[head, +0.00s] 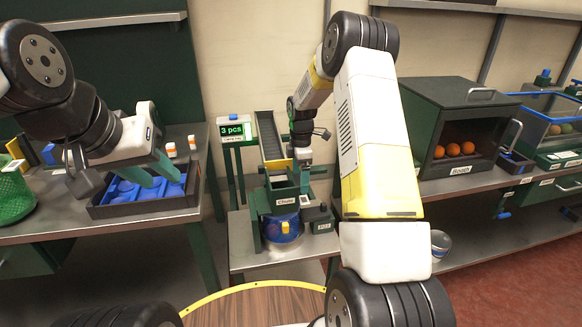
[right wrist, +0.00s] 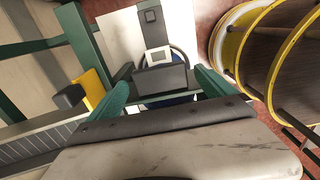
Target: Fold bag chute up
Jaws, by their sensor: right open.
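The bag chute (head: 287,201) is a dark box with a label reading "Chute", below the lower end of a sloping conveyor. A blue bag or bin (head: 283,230) with a yellow tag hangs under it. My right gripper (head: 304,178) is just above the chute. In the right wrist view, its green fingers are apart (right wrist: 162,88), with a dark grey box-like part (right wrist: 160,80) between and beyond them; contact cannot be told. My left gripper (head: 165,181) is over the blue-lined tray (head: 107,212), fingers apart and with nothing visible between them.
The conveyor (head: 270,137) rises behind the chute, next to a display (head: 236,130) reading "3 pcs". A dark booth (head: 433,135) with several oranges stands at the right. A round wooden table (head: 250,308) with a yellow rim is in front. A green basket (head: 14,195) sits far left.

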